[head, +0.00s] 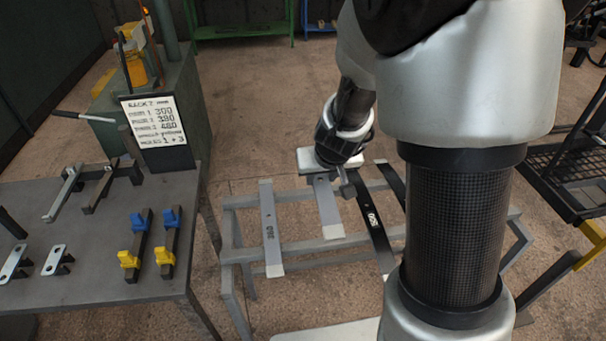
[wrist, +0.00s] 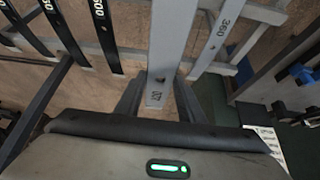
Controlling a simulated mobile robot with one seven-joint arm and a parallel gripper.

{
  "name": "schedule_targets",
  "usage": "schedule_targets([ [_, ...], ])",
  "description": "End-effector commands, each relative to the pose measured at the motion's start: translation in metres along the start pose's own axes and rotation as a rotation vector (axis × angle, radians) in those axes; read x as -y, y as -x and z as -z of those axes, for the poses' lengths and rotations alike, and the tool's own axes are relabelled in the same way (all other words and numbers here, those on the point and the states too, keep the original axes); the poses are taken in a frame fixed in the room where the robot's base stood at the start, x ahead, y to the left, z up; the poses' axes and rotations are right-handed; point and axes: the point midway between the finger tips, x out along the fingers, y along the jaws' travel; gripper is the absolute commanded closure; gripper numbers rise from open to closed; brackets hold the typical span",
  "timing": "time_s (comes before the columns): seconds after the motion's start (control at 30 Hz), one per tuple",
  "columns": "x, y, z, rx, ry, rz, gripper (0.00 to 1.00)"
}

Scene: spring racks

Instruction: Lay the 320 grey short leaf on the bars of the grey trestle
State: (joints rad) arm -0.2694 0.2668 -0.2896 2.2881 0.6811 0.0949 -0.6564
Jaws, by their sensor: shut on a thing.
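In the head view the leaf (head: 327,208) extends from under my gripper (head: 335,183) toward the near side, with a paler end. My gripper is shut on its far end. The leaf is over the grey trestle (head: 235,240) and lies across its bars in the picture; I cannot tell whether it touches them. The fingertips are partly hidden in the head view.
A grey leaf marked 360 (head: 269,226) lies on the trestle to the left. Black leaves (head: 372,222) lie to the right, partly behind my arm. A grey table (head: 90,270) with fittings and a written sign (head: 154,122) stands at the left.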

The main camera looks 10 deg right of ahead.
Motion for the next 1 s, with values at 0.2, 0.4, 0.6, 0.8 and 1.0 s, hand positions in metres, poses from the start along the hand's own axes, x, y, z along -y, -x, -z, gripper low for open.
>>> schedule_targets([
  [0.2, 0.001, -0.074, -0.002, -0.003, -0.007, 0.005, 0.98],
  [0.4, 0.002, -0.086, 0.002, -0.004, -0.008, 0.01, 0.98],
  [0.6, 0.002, -0.085, 0.002, -0.004, -0.008, 0.01, 0.98],
  [0.8, 0.002, -0.086, 0.001, -0.008, -0.008, 0.013, 0.98],
  [1.0, 0.002, -0.1, -0.007, -0.006, -0.007, 0.013, 0.98],
])
